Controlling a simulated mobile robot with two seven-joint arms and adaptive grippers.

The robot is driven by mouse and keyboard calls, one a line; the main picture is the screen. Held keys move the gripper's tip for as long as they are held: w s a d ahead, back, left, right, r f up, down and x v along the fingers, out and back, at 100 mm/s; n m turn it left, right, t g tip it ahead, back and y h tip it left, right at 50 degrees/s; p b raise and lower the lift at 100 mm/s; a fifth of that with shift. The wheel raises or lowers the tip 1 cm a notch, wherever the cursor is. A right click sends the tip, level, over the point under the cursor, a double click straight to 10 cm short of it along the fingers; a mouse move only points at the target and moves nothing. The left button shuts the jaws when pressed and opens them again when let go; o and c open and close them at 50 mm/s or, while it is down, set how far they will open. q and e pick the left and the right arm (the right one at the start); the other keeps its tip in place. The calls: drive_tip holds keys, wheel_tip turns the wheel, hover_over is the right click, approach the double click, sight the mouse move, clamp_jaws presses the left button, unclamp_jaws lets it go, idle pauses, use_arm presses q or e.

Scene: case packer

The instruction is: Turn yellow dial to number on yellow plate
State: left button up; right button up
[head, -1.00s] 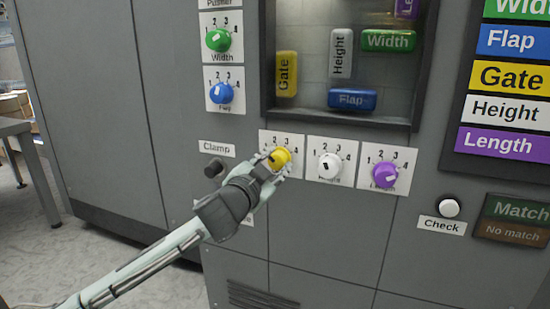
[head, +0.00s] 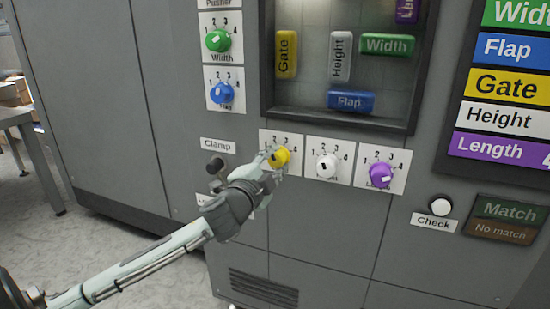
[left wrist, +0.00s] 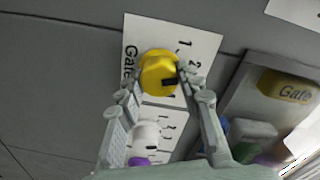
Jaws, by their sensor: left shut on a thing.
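The yellow dial (head: 280,157) is on a white card with numbers around it, below the window. My left gripper (head: 271,166) is shut on this dial. In the left wrist view the yellow dial (left wrist: 158,72) sits between the fingertips of my left gripper (left wrist: 158,88), and its dark mark points right. A finger covers part of the numbers, so I cannot tell which one the mark meets. The yellow Gate plate (head: 508,85) is on the board at right; its number is outside the picture. My right gripper is not in view.
A white dial (head: 327,165) and a purple dial (head: 381,175) are close on the right. A black Clamp knob (head: 215,165) is just left of my gripper. Behind the window a yellow Gate block (head: 287,53) stands upright. A Check button (head: 441,206) is farther right.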

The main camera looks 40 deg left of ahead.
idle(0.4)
use_arm(q)
drive_tip(key=o, duration=1.2)
drive_tip(key=shift+c, duration=0.2)
drive_tip(key=v, duration=1.2)
